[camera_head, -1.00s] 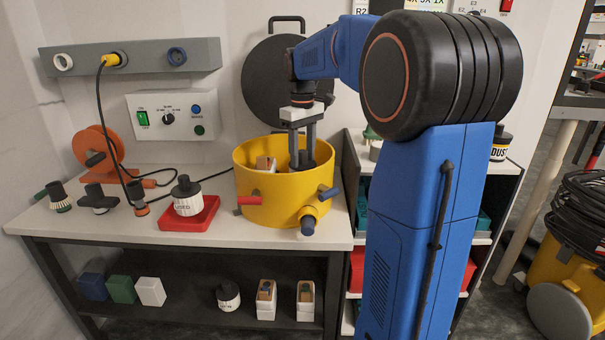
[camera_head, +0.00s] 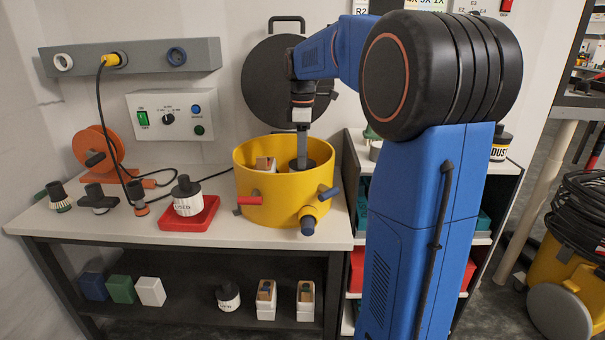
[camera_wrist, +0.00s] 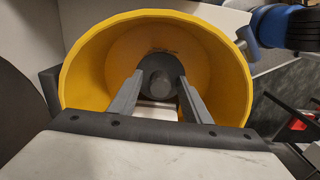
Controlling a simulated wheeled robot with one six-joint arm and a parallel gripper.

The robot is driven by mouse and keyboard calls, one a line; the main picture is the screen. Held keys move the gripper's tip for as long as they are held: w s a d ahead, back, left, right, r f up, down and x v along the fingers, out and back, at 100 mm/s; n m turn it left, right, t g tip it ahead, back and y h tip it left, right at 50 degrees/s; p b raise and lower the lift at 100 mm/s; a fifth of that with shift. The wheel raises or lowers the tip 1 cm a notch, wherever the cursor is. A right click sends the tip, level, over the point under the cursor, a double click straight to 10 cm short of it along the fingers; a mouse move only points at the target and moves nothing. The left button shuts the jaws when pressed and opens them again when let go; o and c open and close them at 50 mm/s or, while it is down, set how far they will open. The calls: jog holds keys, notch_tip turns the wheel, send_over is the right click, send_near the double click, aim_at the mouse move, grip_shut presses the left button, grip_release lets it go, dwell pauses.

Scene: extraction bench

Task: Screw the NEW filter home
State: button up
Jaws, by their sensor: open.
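The yellow drum (camera_head: 272,190) stands open on the bench, and its rim and inner wall also show in the wrist view (camera_wrist: 80,75). My gripper (camera_head: 302,165) points straight down into it. In the wrist view my open gripper (camera_wrist: 158,98) has a finger on each side of a dark grey round knob (camera_wrist: 158,84) inside the drum. This may be the top of the new filter, but no label shows. I cannot tell whether the fingers touch it. Its lower part is hidden. A filter labelled USED (camera_head: 188,198) stands on a red tray (camera_head: 207,219).
A tan-and-white block (camera_head: 265,164) shows inside the drum, left of my gripper. Several dark nozzles stand at the left of the bench.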

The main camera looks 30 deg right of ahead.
grip_shut()
jog(key=m, duration=0.3)
jog(key=shift+m, duration=0.3)
jog(key=shift+o, duration=0.3)
grip_release()
jog(key=shift+r, duration=0.1)
notch_tip(320, 180, up, 17)
